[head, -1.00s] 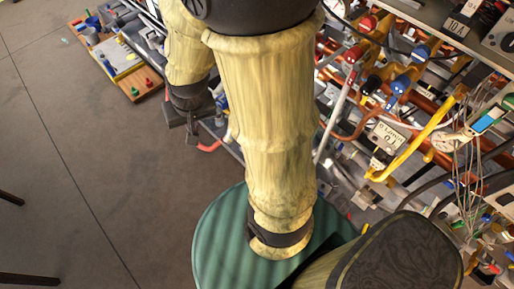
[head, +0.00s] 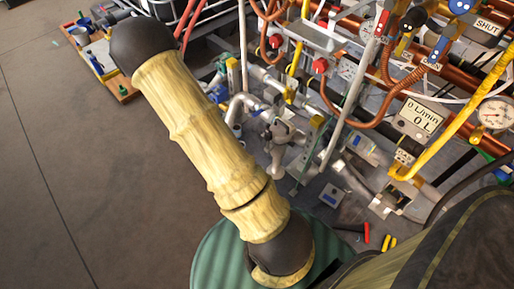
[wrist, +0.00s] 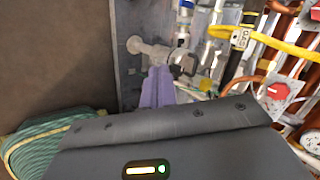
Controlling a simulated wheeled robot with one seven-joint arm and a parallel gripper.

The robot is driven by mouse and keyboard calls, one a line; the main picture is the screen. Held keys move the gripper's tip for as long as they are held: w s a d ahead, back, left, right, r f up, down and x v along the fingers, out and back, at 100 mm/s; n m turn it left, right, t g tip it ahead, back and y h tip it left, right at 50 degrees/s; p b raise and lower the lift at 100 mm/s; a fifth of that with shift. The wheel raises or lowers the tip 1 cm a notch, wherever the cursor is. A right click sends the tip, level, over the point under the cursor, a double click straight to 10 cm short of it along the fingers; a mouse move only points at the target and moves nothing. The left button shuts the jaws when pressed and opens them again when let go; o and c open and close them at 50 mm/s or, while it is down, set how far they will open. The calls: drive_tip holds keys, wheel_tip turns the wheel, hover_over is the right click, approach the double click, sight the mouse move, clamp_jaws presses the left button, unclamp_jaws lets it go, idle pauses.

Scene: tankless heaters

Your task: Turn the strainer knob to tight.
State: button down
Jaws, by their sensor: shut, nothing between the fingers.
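In the wrist view, a pale grey fitting lies just past the tips of my gripper (wrist: 158,72), with a rounded knob-like end (wrist: 134,45) at its left. I take this as the strainer knob, but its marking cannot be read. My gripper's two purple-grey fingers are together and empty, pointing at the fitting's body. Whether the tips touch it I cannot tell. In the head view a grey metal fitting (head: 281,131) sits among the pipes, possibly the same strainer. My gripper does not show there.
A wooden board (head: 101,68) with small parts lies at the far left. A green round thing (head: 215,250) is at the bottom. The floor at left is clear.

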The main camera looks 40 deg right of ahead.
sight(267, 135)
drive_tip(key=s+d+f+m+g+h+b, duration=0.2)
drive_tip(key=d+f+m, duration=0.1)
drive_tip(key=f+m, duration=0.2)
wheel_tip(267, 135, down, 2)
drive_tip(key=shift+s+b, duration=0.3)
drive_tip(key=shift+s, duration=0.1)
drive_tip(key=shift+d+f, duration=0.1)
drive_tip(key=shift+d, duration=0.05)
drive_tip(key=d+r+b+x, duration=0.2)
drive_tip(key=b+x, duration=0.2)
drive_tip(key=x, duration=0.8)
drive_tip(key=shift+d+f+b, duration=0.2)
drive_tip(key=shift+f+b, duration=0.05)
drive_tip(key=shift+b, duration=0.15)
